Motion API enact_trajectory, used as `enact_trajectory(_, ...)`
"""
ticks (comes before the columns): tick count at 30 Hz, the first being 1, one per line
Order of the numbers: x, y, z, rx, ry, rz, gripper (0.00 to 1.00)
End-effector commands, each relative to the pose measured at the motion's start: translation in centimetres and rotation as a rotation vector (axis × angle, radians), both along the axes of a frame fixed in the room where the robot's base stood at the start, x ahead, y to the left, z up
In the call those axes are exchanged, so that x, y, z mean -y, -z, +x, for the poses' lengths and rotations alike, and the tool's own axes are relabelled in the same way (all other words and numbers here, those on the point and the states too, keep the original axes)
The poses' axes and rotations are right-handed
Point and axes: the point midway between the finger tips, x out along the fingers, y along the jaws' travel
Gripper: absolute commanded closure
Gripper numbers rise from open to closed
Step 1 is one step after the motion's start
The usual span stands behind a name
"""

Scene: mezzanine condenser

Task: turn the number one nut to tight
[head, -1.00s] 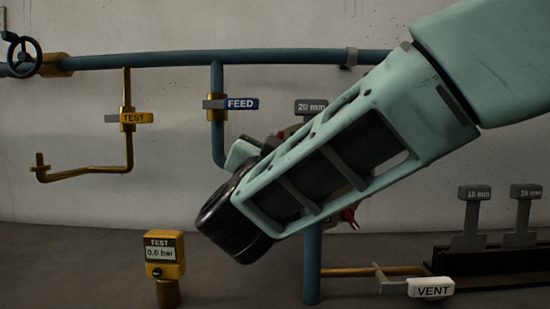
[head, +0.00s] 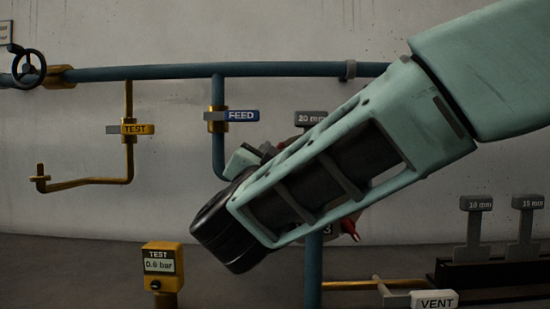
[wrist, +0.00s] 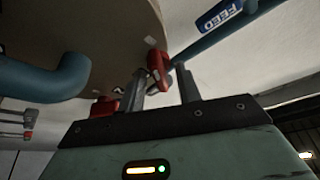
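In the wrist view my gripper (wrist: 161,78) has its two grey fingers apart, pointing at the underside of a round brown plate (wrist: 90,35). A red part (wrist: 158,63) with a pale mark shows near the fingertips, and a second red part (wrist: 106,106) is beside the left finger. I cannot read which number either carries or tell whether a finger touches one. Nothing is clearly held. In the head view my arm covers the fingers and most of the plate. A red piece (head: 350,230) shows below the arm, by a "3". A grey "20 mm" tag (head: 310,118) shows above it.
A yellow test gauge (head: 163,262) stands low left. A white VENT handle (head: 434,300) and the 10 mm (head: 475,225) and 15 mm (head: 526,225) tools are at right.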

Motion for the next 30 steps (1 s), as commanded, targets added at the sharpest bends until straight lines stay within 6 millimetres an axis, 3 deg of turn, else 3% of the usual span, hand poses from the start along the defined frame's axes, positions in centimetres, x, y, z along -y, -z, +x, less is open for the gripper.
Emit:
enact_trajectory(8,-0.4,0.4,-1.3,0.000,-0.002,-0.001,0.66)
enact_trajectory(24,-3.2,4.4,-12.3,-0.001,-0.004,-0.002,0.66)
enact_trajectory(30,-3.8,5.4,-15.0,0.000,-0.001,0.000,0.66)
